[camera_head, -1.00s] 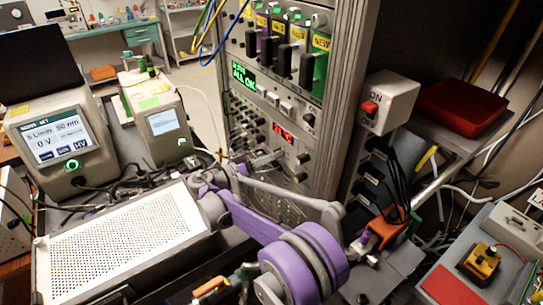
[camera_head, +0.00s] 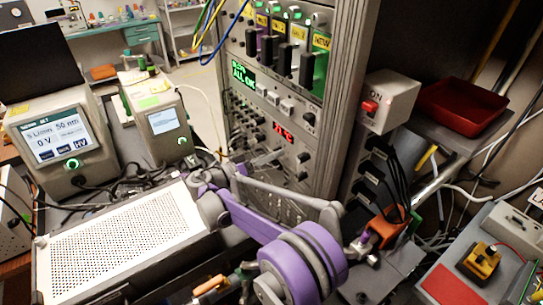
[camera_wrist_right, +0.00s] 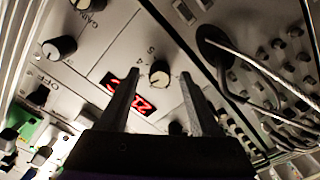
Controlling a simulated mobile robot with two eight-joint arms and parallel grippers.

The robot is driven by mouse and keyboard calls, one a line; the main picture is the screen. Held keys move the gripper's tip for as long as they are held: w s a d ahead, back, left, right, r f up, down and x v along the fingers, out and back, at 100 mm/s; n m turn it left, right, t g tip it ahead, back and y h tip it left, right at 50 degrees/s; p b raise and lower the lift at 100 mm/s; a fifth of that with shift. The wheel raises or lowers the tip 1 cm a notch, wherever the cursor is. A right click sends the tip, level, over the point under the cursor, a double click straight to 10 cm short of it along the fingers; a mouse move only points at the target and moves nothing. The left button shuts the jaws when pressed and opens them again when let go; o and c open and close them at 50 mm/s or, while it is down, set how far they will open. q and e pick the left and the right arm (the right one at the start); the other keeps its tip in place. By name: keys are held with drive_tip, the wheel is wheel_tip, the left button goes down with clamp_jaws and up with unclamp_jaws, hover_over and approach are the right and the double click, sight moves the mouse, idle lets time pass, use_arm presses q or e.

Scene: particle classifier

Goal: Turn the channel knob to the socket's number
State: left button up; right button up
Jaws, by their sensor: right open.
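My right gripper (camera_wrist_right: 159,74) is open, with its two dark fingers pointing at a grey panel in the right wrist view. A black knob with a light face (camera_wrist_right: 160,72) appears between the fingertips in that view. Printed numbers, among them a 4 and a 5, stand around it. I cannot tell whether the fingers touch it or which number it points at. My left gripper is not in view. I cannot make out a numbered socket; a dark round connector with cables (camera_wrist_right: 212,40) sits on the panel, and no number on it is readable.
A red digit display (camera_wrist_right: 128,94) is partly covered by a finger. Other knobs (camera_wrist_right: 60,47) sit nearby. In the head view, the instrument rack (camera_head: 345,60) stands above my right arm. A perforated white box (camera_head: 120,235) lies left of the arm, and a red tray (camera_head: 463,107) at the right.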

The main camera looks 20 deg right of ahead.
drive_tip(key=b+v, duration=0.1)
drive_tip(key=v, duration=0.9)
drive_tip(key=shift+a, duration=0.25)
drive_tip(key=shift+s, duration=0.1)
